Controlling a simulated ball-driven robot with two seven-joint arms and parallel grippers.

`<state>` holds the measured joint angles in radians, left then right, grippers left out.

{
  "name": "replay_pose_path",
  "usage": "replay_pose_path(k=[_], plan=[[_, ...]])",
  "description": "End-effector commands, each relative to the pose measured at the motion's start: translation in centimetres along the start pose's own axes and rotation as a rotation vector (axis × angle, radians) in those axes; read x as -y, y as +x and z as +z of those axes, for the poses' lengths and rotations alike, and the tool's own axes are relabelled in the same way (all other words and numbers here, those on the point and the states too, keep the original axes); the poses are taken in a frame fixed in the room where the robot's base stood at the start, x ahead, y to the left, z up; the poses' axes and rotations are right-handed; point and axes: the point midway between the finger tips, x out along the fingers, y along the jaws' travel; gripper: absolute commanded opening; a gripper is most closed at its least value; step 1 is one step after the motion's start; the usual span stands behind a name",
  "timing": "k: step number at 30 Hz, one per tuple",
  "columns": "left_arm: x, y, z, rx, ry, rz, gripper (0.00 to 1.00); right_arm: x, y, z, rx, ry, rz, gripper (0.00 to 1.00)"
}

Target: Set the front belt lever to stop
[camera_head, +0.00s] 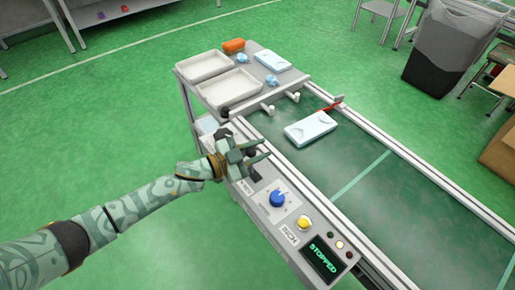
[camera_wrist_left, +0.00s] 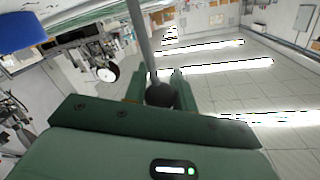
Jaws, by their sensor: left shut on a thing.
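My left gripper (camera_head: 256,152) is over the control panel (camera_head: 262,216) along the belt's near side. In the left wrist view, its green fingers (camera_wrist_left: 162,88) are shut around the dark ball knob of a lever (camera_wrist_left: 143,40), whose grey rod runs up between them. In the head view the gripper hides most of this lever, so its setting cannot be read there. The panel display (camera_head: 322,258) reads "STOPPED" in green. My right gripper is not in view.
The panel has a blue dial (camera_head: 277,198) and a yellow button (camera_head: 303,222). A pale packet (camera_head: 310,128) lies on the green belt (camera_head: 385,190). White trays (camera_head: 232,92), an orange item (camera_head: 233,46) and another packet (camera_head: 273,61) are at the belt's far end. A dark bin (camera_head: 447,52) stands upper right.

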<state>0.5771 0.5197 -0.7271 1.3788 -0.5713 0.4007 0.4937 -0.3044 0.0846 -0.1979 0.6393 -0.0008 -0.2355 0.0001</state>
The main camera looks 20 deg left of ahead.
Motion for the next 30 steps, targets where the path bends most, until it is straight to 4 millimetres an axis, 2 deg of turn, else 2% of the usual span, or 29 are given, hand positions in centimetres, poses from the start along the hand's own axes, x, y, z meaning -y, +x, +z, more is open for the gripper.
replay_pose_path(k=[1,2,3,4,15,19,23,30], plan=[[-0.4,0.0,0.2,0.002,-0.006,0.005,0.00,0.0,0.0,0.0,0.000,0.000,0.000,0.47],[-0.4,0.0,0.2,0.002,-0.006,0.005,0.35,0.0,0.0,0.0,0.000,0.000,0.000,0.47],[-0.4,0.0,0.2,0.003,-0.005,0.005,0.46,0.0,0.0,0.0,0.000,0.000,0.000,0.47],[-0.3,0.0,0.2,0.002,-0.005,0.005,0.48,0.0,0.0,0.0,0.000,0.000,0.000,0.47],[-0.1,-0.1,0.1,0.002,-0.002,0.002,0.48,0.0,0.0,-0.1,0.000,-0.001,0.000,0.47],[-0.1,-0.9,0.1,0.004,-0.002,0.001,0.48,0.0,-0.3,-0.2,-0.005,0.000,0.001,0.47],[0.1,-3.2,-0.2,0.004,-0.001,0.001,0.48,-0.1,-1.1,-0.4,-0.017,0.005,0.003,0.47],[0.0,-9.9,-0.2,0.004,-0.003,0.002,0.48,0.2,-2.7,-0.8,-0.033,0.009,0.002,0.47]])
